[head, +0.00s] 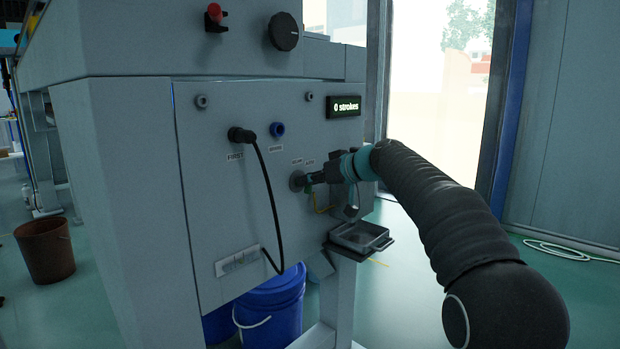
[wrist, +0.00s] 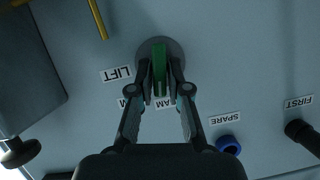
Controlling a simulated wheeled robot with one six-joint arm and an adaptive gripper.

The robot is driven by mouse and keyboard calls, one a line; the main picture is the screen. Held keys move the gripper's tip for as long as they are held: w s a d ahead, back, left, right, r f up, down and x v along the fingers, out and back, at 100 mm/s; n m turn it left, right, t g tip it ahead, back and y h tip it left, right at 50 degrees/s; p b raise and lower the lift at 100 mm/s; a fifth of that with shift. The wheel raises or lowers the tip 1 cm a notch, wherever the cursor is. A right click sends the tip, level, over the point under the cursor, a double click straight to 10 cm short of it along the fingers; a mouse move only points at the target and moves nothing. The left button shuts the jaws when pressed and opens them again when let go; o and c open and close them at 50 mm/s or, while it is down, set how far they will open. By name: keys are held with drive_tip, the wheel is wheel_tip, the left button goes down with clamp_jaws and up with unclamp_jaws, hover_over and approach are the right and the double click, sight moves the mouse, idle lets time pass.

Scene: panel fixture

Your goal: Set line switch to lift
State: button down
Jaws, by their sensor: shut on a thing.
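The line switch has a green handle (wrist: 159,68) on a round grey base (wrist: 150,46) in the wrist view. My gripper (wrist: 161,88) has its two fingers on either side of the handle and is shut on it. In the head view my gripper (head: 312,179) reaches the front panel (head: 225,205) from the right and hides most of the switch base (head: 296,181). The LIFT label (wrist: 117,74) lies left of the switch in the wrist view, upside down.
A blue socket marked SPARE (wrist: 228,145) and a black plug marked FIRST (wrist: 302,132) are nearby. The plug's black cable (head: 271,205) hangs down the panel. A small tray (head: 358,237) juts out below the switch. The display (head: 344,107) reads "0 strokes".

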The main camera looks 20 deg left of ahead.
drive_tip(key=m+g+y+p, duration=0.1)
drive_tip(key=m+g+p, duration=0.1)
drive_tip(key=m, duration=0.1)
drive_tip(key=shift+w, duration=0.2)
drive_tip(key=m, duration=0.1)
drive_tip(key=m+g+y+p, duration=0.1)
drive_tip(key=shift+w+d+f+m, duration=0.1)
drive_tip(key=shift+f+m, duration=0.05)
drive_tip(key=shift+m, duration=0.25)
drive_tip(key=shift+w+f+m+g+y+p, duration=0.15)
drive_tip(key=shift+m+y, duration=0.35)
drive_tip(key=shift+m, duration=0.5)
drive_tip(key=shift+s+f+m+g+y+p, duration=0.2)
drive_tip(key=shift+m+y, duration=0.3)
drive_tip(key=shift+m, duration=0.5)
drive_tip(key=shift+w+f+m+g+y+p, duration=0.2)
drive_tip(key=shift+m+y, duration=0.3)
drive_tip(key=shift+m, duration=0.5)
drive_tip(key=shift+r, duration=0.1)
drive_tip(key=c, duration=1.2)
unclamp_jaws()
drive_tip(key=shift+d, duration=0.1)
